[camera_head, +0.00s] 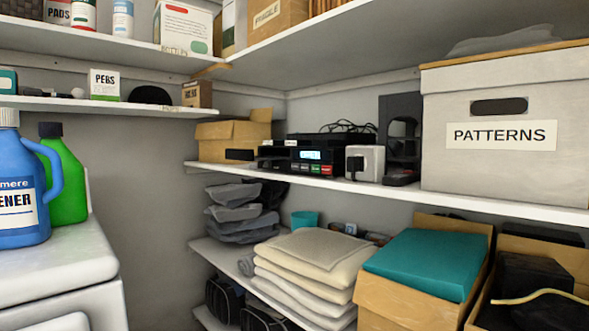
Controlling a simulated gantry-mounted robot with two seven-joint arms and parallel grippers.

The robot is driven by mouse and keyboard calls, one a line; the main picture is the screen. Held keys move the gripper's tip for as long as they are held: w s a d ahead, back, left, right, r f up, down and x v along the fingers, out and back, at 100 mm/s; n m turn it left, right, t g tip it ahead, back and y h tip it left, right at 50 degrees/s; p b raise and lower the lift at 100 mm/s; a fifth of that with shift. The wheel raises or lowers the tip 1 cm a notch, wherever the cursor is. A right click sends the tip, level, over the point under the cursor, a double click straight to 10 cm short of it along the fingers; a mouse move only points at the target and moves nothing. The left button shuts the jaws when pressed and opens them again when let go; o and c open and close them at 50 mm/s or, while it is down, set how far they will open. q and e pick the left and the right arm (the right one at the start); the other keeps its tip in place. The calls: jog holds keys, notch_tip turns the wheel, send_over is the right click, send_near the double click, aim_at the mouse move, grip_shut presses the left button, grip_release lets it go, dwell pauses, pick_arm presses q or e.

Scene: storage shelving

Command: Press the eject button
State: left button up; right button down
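A black electronic device (341,140) sits on the middle shelf on the right wall. It has a lit blue-white display (311,155) and a row of small coloured buttons (315,169) along its lower front. The rightmost buttons look red and others look dark or green. Their labels are too small to read, so I cannot tell which is the eject button. Neither my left gripper nor my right gripper is in view.
A white plug-like box (366,163) stands right of the device. An open cardboard box (235,137) stands to its left and a large PATTERNS box (507,117) to the right. Blue and green bottles stand on a white appliance (45,265). Folded cloths (318,250) lie below.

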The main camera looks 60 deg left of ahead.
pick_arm(q)
grip_shut()
dwell(1.3)
